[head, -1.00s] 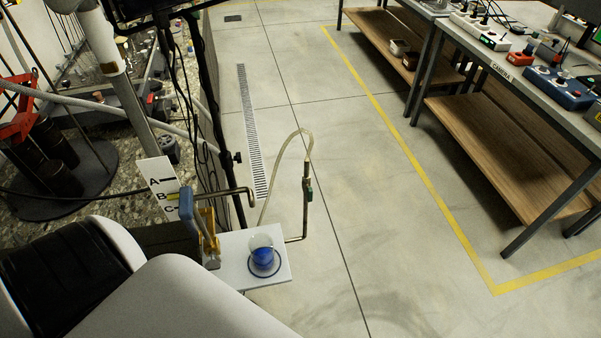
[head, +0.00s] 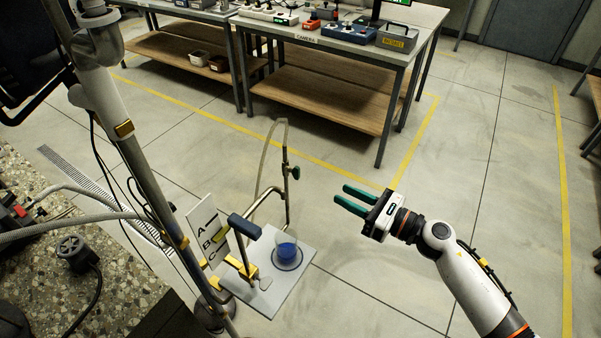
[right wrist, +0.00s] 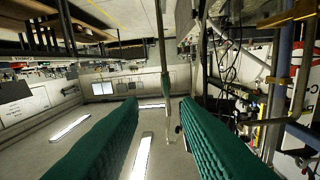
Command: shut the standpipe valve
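A lever with a dark blue grip (head: 244,227) sits on brass fittings in front of the A-B-C plate (head: 208,230). My left gripper is not in view.
A glass with blue liquid (head: 286,252) stands on the white shelf (head: 262,297). A grey metal post (head: 150,180) with cables is at the left. A workbench (head: 360,55) with devices stands behind. The floor right of the shelf is clear.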

